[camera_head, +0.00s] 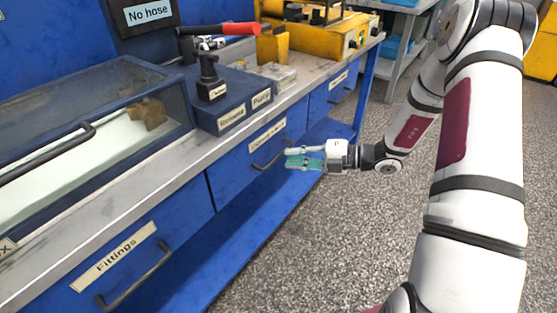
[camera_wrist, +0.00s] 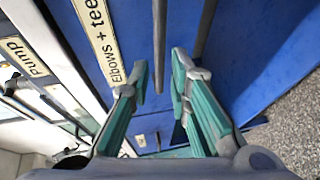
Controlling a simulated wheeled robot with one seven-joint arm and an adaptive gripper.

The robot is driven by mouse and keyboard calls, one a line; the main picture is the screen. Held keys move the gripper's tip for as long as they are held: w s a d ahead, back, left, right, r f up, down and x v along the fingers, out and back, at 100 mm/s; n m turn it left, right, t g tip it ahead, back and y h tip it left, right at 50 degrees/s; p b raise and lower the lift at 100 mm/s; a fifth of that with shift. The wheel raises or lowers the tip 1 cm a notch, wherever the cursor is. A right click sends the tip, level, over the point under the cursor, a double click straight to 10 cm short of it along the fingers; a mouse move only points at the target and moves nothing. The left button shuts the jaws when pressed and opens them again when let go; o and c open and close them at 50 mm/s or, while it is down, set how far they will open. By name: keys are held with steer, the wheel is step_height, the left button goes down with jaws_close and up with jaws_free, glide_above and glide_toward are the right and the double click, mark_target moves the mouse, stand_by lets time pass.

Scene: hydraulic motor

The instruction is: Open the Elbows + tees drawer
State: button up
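The Elbows + tees drawer (camera_head: 238,170) is a blue front under the grey bench top, and it looks shut. Its label (camera_wrist: 98,38) reads "Elbows + tee…" in the wrist view, cut off at the edge. Its dark bar handle (camera_head: 262,165) sits below the label and is partly hidden behind my gripper (camera_head: 298,158) in the head view. In the wrist view the handle (camera_wrist: 160,45) runs down toward the gap between the teal fingers of my gripper (camera_wrist: 160,78). The fingers are open and apart, one on each side of the handle's line. I cannot tell whether they touch it.
The Fittings drawer (camera_head: 120,258) with its handle is at the lower left. A glass-lidded case (camera_head: 80,130), a blue block with Reloant-like and Pump labels (camera_head: 240,105) and a yellow machine (camera_head: 335,38) stand on the bench. Speckled floor (camera_head: 330,240) is free.

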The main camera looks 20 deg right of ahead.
mark_target(278, 155)
steer(key=shift+b+x, duration=0.55)
steer(key=shift+x, duration=1.95)
jaws_close()
